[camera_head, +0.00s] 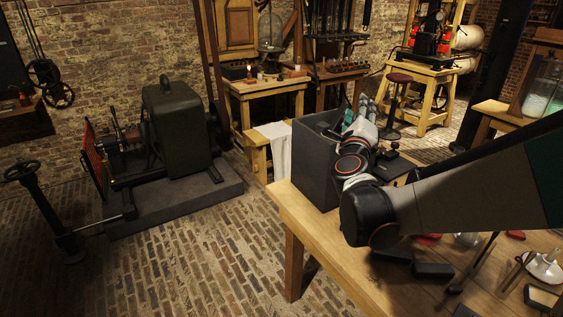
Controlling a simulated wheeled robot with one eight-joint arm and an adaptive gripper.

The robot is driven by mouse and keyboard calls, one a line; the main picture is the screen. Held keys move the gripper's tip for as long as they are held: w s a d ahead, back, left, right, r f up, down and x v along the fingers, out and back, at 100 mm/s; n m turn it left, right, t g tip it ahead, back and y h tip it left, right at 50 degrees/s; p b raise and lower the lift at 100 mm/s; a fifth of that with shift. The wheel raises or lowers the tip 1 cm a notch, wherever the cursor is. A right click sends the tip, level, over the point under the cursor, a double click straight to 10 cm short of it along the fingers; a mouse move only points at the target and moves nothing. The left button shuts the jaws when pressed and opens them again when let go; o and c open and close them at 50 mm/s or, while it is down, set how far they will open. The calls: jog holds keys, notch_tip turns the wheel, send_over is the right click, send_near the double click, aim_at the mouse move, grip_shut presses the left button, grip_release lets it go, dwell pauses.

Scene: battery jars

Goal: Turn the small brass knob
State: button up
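I cannot make out a small brass knob in this view. My arm reaches in from the right over the wooden workbench (343,262) and bends at a dark joint. Its wrist end is beside an open dark grey box (313,168) on the bench. A small black piece of apparatus (396,160) is just right of the wrist.
Black blocks (433,271) and a white-based item (544,266) lie on the bench's right part, partly under my arm. A large dark green machine (178,119) stands on a low plinth at left. The brick floor at lower left is clear.

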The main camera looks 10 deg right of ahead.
jog(key=d+f+m+g+h, duration=0.45)
jog(key=d+f+m, duration=0.25)
jog(key=m, duration=0.2)
jog(key=s+d+f+m+g, duration=0.2)
jog(key=s+f+m+g, duration=0.15)
jog(key=f, duration=0.45)
jog(key=s+d+f+m+g, duration=0.2)
jog(key=f+m+g, duration=0.25)
jog(key=f, duration=0.25)
jog(key=s+d+f+m+g, duration=0.25)
jog(key=f+m, duration=0.25)
jog(key=f, duration=0.3)
jog(key=b+x, duration=0.4)
jog(key=x, duration=0.9)
jog(key=shift+f, duration=0.15)
grip_shut()
